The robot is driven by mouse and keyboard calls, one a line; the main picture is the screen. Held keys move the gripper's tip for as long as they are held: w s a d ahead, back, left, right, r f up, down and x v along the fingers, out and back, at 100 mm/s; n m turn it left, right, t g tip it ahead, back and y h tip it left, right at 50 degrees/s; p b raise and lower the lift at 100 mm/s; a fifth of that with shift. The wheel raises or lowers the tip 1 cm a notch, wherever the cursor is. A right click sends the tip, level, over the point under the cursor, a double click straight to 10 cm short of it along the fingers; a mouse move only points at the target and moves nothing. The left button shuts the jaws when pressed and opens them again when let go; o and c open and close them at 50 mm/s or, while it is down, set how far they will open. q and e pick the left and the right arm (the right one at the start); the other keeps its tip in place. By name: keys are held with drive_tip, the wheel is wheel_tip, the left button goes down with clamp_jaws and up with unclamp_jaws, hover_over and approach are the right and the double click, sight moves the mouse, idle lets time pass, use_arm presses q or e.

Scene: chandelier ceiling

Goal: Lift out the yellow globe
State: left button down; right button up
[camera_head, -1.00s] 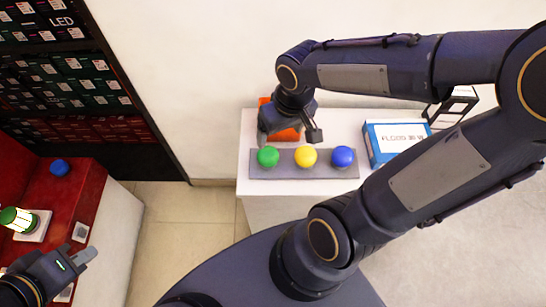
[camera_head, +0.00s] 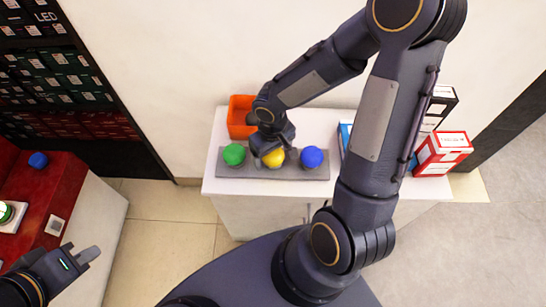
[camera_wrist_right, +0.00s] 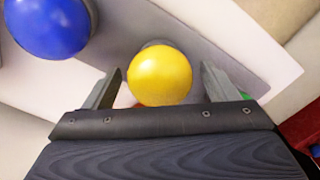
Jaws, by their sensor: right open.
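The yellow globe (camera_head: 274,159) sits in the grey tray (camera_head: 228,169), between the green globe (camera_head: 234,154) and the blue globe (camera_head: 312,157). My right gripper (camera_head: 271,157) is over the yellow globe and partly hides it. In the right wrist view the yellow globe (camera_wrist_right: 160,75) lies between the tips of my open right gripper (camera_wrist_right: 160,88), with a gap at each side. The blue globe (camera_wrist_right: 46,24) is at upper left there. My left gripper (camera_head: 84,256) is at the lower left, away from the tray; its jaw opening is unclear.
An orange bin (camera_head: 240,118) stands behind the tray. A blue box (camera_head: 345,138) and a red and white box (camera_head: 443,152) are at the right of the white table (camera_head: 215,186). A red counter (camera_head: 60,190) with another blue globe (camera_head: 38,160) is at the left.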

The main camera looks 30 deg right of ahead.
drive_tip(key=shift+f, duration=0.1)
drive_tip(key=shift+c, duration=0.3)
drive_tip(key=c, duration=1)
